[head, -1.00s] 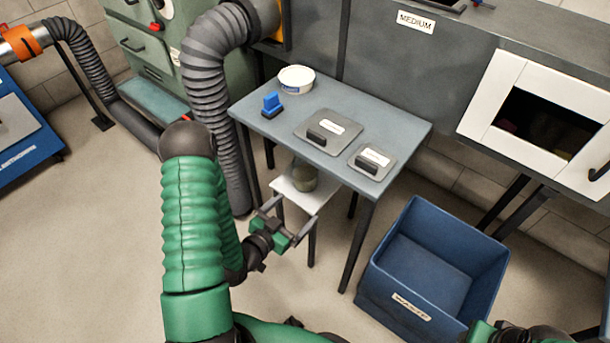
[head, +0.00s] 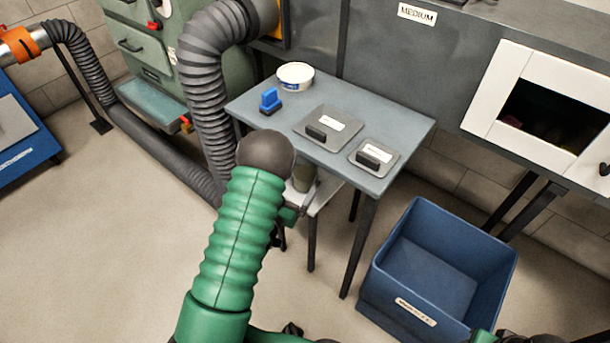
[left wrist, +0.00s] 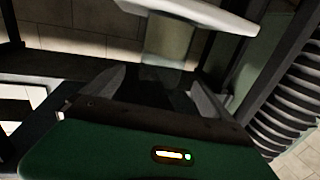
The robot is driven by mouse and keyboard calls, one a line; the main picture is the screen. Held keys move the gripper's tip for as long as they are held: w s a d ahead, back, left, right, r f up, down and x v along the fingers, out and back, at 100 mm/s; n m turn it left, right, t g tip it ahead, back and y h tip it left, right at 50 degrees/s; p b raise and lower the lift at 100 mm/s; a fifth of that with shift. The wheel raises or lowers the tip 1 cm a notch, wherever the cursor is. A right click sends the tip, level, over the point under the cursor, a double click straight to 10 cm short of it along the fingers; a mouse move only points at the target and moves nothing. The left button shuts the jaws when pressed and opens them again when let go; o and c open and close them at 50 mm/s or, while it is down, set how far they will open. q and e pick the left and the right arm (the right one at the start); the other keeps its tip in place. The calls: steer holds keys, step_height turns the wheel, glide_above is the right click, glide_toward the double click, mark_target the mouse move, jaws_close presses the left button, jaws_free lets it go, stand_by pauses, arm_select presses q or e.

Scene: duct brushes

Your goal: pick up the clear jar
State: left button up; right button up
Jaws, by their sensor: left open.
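The clear jar (head: 304,178) is a greenish see-through jar on a small white stand (head: 325,194) under the grey table's front side. My forearm and the table edge hide part of it in the head view. My left gripper (head: 292,213) is mostly hidden behind my own arm there, close to the stand. In the left wrist view the scene looks upside down: the jar (left wrist: 168,42) extends down from the white stand (left wrist: 205,14). My left gripper (left wrist: 158,98) is open, its two fingers pointing toward the jar, one to each side. I cannot tell whether they touch it.
The grey table (head: 390,190) holds a white tub (head: 296,77), a blue brush (head: 270,101) and two handled plates (head: 328,127). A blue bin (head: 440,270) stands at the right. A ribbed duct (head: 203,100) runs down at the left.

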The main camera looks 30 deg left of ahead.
arm_select(q)
steer(key=shift+w, duration=0.65)
steer(key=w+b, duration=0.2)
steer(key=w, duration=0.1)
steer(key=w+a+b, duration=0.1)
steer(key=w, duration=0.1)
steer(key=shift+f, duration=0.35)
steer(key=shift+w+r, duration=0.1)
steer(key=shift+w, duration=0.15)
steer(key=c, duration=1.6)
steer(key=shift+o, duration=0.2)
steer(key=shift+r, duration=0.15)
